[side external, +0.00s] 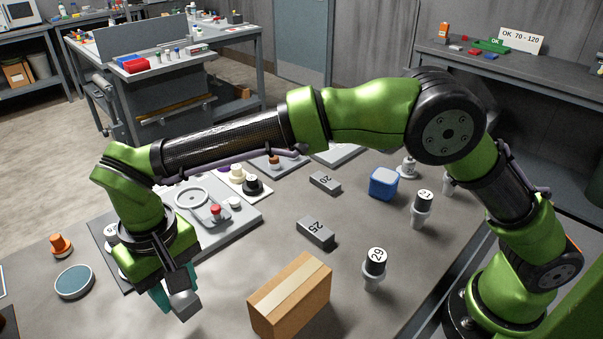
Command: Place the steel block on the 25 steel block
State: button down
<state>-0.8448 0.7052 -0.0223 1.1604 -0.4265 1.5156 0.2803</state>
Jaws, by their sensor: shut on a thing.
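My gripper (176,286) points down at the lower left of the table, shut on a plain grey steel block (185,305). The held block appears to be above the table; the gap under it is hard to judge. The 25 steel block (317,233) lies flat on the table to the right of my gripper, with its number facing up and nothing on it. A similar block marked 20 (325,182) lies farther back. A teal part (159,296) shows beside the fingers; I cannot tell what it is.
A cardboard box (290,297) stands in front of the 25 block. A grey panel (245,215) with fittings lies behind my gripper. A round teal-topped disc (74,281) lies left.

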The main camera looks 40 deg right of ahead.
jog(key=w+d+r+m, duration=0.2)
jog(key=w+d+r, duration=0.2)
jog(key=d+r, duration=0.15)
send_over(317, 229)
jog(key=shift+n, duration=0.4)
notch_tip(317, 229, down, 6)
jog(key=shift+f, duration=2.45)
jog(key=shift+f, duration=0.1)
jog(key=c, duration=0.7)
grip_release()
